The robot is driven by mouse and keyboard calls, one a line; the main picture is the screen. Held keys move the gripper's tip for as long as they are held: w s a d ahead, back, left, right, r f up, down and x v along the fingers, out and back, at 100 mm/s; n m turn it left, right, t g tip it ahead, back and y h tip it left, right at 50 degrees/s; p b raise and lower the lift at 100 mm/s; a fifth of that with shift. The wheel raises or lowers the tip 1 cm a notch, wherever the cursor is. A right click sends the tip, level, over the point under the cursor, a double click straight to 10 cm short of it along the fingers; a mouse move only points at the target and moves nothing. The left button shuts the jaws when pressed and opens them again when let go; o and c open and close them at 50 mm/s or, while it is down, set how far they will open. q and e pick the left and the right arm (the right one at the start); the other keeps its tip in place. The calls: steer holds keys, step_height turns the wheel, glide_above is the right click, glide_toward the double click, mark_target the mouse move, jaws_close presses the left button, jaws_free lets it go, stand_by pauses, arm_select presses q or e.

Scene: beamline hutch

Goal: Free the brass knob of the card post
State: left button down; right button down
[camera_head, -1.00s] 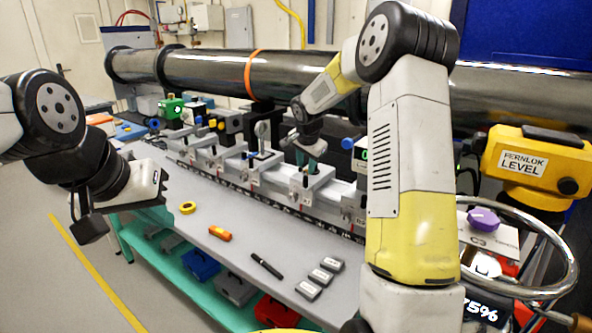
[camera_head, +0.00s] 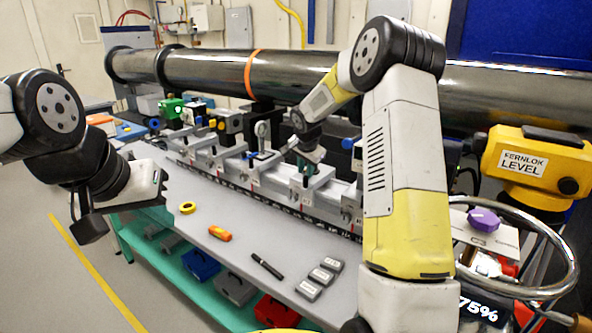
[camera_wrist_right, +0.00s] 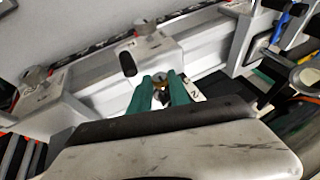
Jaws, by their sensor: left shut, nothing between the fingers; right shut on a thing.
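My right gripper (camera_head: 307,166) is low over a carriage on the bench rail. In the right wrist view its teal fingers (camera_wrist_right: 163,88) are shut on a small brass knob (camera_wrist_right: 160,77), which shows between the tips. A small white card with a dark mark (camera_wrist_right: 193,92) is just right of the fingers. The post below the knob is mostly hidden by the fingers and the gripper body. My left gripper (camera_head: 163,187) is shut and empty, off the left front of the bench, far from the knob.
Several grey carriages line the rail (camera_head: 225,160). A dark pipe (camera_head: 320,75) runs behind. Yellow tape (camera_head: 187,208), an orange tool (camera_head: 220,233), a black pen (camera_head: 266,265) and small grey blocks (camera_head: 320,276) lie in front. A yellow level (camera_head: 535,165) and handwheel (camera_head: 573,255) stand right.

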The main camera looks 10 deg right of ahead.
steer(key=shift+a, duration=0.15)
steer(key=g+h, duration=0.2)
steer(key=n, duration=0.1)
steer(key=shift+w+a+g+h, duration=0.3)
steer(key=shift+w+g+h, duration=0.05)
steer(key=shift+g+h, duration=0.05)
steer(key=shift+w+a+g+h, duration=0.1)
steer(key=shift+g+h, duration=0.7)
steer(key=c, duration=1.5)
jaws_free()
steer(key=v, duration=0.7)
steer(key=shift+a+r, duration=0.25)
steer(key=shift+r, duration=0.05)
